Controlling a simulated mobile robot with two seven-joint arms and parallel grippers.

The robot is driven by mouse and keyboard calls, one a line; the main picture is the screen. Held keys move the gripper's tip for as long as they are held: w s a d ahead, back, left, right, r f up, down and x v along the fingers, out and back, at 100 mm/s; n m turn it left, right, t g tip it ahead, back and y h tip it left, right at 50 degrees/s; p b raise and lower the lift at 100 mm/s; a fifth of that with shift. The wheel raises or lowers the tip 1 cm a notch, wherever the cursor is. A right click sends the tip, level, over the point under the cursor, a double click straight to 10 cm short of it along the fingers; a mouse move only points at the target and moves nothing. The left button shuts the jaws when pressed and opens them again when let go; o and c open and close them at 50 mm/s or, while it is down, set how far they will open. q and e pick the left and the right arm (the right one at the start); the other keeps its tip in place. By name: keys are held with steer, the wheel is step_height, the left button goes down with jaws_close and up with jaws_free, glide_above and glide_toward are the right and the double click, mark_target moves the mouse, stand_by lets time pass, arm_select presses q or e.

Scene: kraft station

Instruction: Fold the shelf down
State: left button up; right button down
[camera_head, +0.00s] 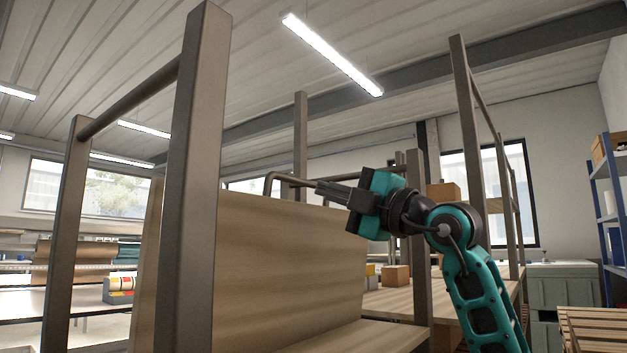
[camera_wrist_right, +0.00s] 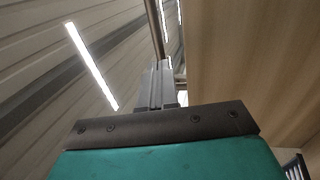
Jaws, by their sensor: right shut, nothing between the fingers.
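The shelf (camera_head: 285,265) is a light wooden panel in a brown metal frame, standing steeply upright in the head view. It also fills the right side of the right wrist view (camera_wrist_right: 250,60). My right gripper (camera_head: 322,188) is at the panel's top edge, with its fingers pointing left. Its fingers also show in the right wrist view (camera_wrist_right: 160,72), shut with nothing between them. A thin bent metal bar (camera_head: 290,177) shows just beyond the fingertips. I cannot tell whether the fingers touch the bar or the panel. My left gripper is out of view.
Brown frame posts stand left (camera_head: 190,190) and right (camera_head: 468,130) of the panel. A flat wooden board (camera_head: 375,338) lies low beside it. Behind are small boxes (camera_head: 396,275) on a table, and a blue rack (camera_head: 605,200) stands at far right.

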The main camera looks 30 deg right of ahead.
mark_target(300, 182)
steer(key=shift+x, duration=2)
